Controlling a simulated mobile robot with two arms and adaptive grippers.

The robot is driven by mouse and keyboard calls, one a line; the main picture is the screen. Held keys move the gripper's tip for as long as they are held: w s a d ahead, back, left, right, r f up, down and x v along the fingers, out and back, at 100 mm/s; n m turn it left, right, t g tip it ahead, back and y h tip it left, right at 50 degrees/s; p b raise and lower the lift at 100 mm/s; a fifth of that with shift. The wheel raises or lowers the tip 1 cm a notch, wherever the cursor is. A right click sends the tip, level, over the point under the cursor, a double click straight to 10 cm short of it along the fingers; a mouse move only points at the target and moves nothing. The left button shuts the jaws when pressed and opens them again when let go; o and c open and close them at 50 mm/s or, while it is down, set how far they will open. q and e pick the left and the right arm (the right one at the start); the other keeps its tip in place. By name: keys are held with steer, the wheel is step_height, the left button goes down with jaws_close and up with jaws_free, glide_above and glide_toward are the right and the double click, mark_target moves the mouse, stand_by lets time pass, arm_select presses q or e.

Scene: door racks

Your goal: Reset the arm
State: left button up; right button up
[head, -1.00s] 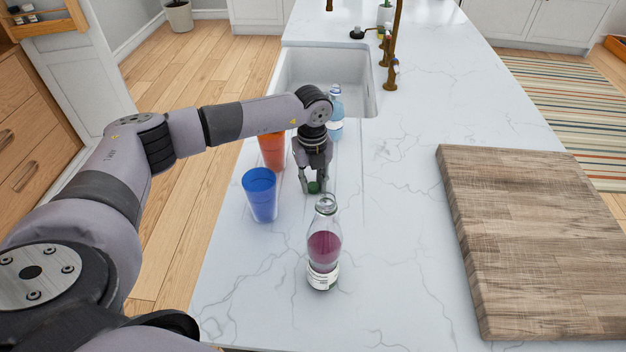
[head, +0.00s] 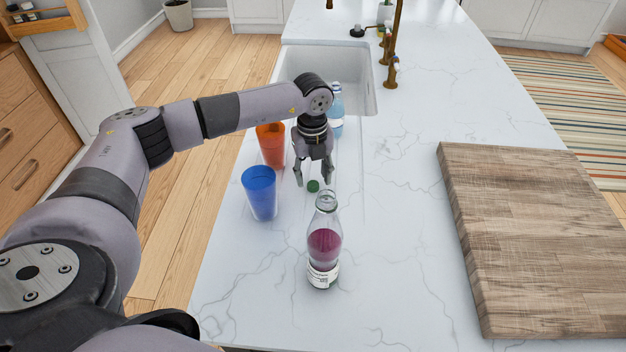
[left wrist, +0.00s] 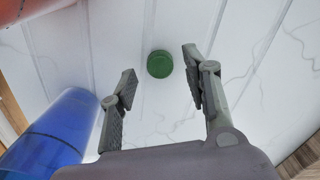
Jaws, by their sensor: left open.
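My left gripper (head: 313,180) is open and empty above the white marble counter. A small green cap (head: 313,186) lies on the counter below its fingertips. In the left wrist view the green cap (left wrist: 160,64) shows just beyond and between the two spread fingers (left wrist: 158,75), touching neither. My right gripper is in neither view.
A bottle of purple liquid (head: 324,245) stands uncapped in front of the gripper. A blue cup (head: 260,195) and an orange cup (head: 271,146) stand left of it. A light blue bottle (head: 336,112) is behind, near the sink (head: 368,75). A wooden board (head: 530,240) lies right.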

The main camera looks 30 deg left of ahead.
arm_select(q)
step_height(320, 180, up, 10)
steer(key=b, duration=0.2)
steer(key=shift+b, duration=0.3)
